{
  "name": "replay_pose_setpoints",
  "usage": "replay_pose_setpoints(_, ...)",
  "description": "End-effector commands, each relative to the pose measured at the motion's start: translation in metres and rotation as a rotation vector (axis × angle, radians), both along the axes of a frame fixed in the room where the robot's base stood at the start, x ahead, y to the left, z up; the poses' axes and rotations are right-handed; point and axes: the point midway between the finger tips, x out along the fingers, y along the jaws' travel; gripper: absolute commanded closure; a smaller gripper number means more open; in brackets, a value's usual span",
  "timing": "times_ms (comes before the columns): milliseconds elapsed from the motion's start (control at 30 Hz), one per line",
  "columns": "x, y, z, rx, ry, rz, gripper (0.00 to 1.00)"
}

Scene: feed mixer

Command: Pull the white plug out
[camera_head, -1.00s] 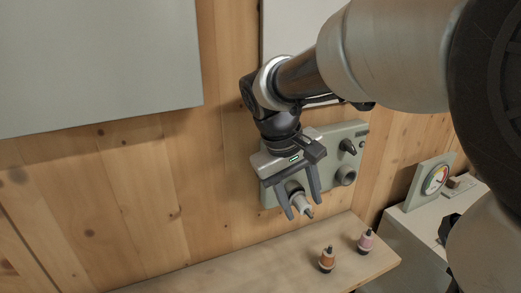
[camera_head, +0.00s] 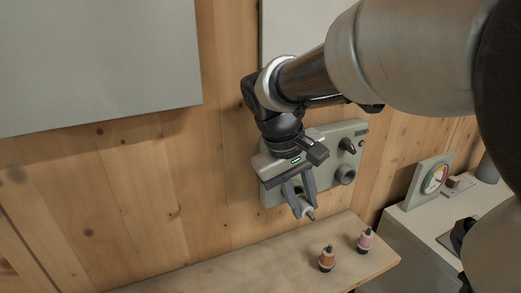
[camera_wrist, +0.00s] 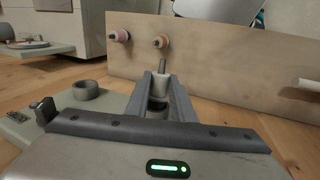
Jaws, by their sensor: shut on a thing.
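An orange plug (camera_head: 327,258) and a pink plug (camera_head: 365,240) stand on the wooden shelf (camera_head: 230,275) below. The panel has an empty-looking round socket (camera_head: 345,174) and a dark knob (camera_head: 347,145). A gauge (camera_head: 434,179) stands on a cabinet at right.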

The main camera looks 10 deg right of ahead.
Motion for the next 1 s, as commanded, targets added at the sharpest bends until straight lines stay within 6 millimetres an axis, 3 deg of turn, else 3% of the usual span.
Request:
replay_pose_setpoints(533, -0.013, -0.005, -0.002, -0.001, -0.001, 0.000, 1.00)
replay_pose_setpoints(1000, -0.040, -0.013, -0.004, 0.001, -0.003, 0.001, 1.00)
